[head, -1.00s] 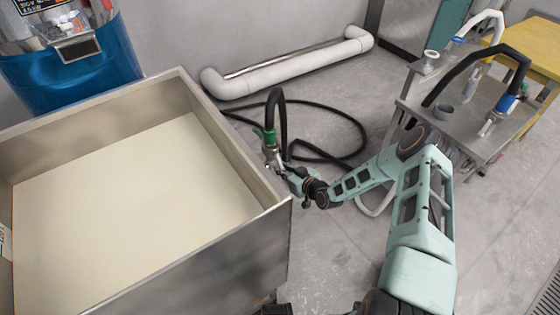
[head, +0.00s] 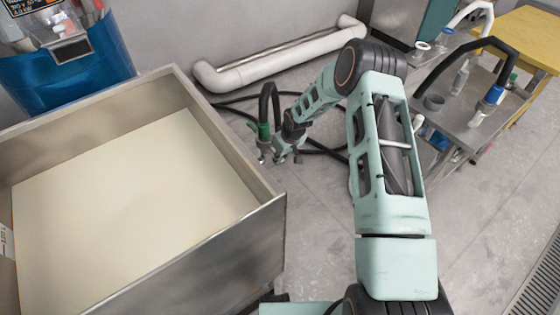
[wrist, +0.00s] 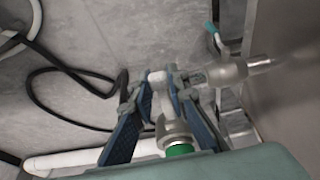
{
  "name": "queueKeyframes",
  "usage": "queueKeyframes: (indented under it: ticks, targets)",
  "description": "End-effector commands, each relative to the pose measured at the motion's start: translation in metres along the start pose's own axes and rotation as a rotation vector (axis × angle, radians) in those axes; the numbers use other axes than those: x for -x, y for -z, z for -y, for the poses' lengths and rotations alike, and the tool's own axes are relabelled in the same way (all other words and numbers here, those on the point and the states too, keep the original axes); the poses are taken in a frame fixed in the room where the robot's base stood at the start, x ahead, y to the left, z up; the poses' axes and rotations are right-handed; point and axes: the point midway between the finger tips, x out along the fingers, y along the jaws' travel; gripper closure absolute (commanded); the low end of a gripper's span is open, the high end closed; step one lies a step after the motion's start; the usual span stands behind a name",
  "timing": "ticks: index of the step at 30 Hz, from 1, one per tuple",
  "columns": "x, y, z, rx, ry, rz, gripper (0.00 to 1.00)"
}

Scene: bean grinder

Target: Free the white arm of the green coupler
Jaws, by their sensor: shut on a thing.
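The green coupler (head: 264,131) is on the end of a black hose, beside the right wall of the steel tank. Its green band (wrist: 180,150) shows low in the wrist view, with a pale metal fitting (wrist: 172,127) above it. My gripper (head: 279,157) is at the coupler, just right of and below its green part. In the wrist view, my gripper (wrist: 166,82) has its blue fingers on both sides of the coupler's white arm (wrist: 157,77), shut on it. The arm's far part is hidden by the fingers. A metal pipe (wrist: 238,72) runs right towards the tank wall.
The steel tank (head: 245,225) with pale contents fills the left. A black hose (head: 235,101) loops on the floor behind the coupler. A white pipe (head: 270,68) runs along the wall. A metal cart (head: 462,125) with other hoses stands right.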

Motion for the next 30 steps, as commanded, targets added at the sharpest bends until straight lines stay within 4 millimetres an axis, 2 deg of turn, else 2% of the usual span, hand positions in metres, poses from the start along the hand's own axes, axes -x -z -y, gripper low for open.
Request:
queueKeyframes:
  ticks: [12,28,29,30]
  targets:
    - [0.0073,0.0011,-0.0004,0.0,0.0,0.143,1.0]
    - [0.0085,0.0,0.0,0.001,0.001,0.163,1.0]
    - [0.0084,-0.0001,0.0,0.001,0.001,0.163,0.82]
    - [0.0084,0.0,0.0,0.001,0.001,0.162,0.78]
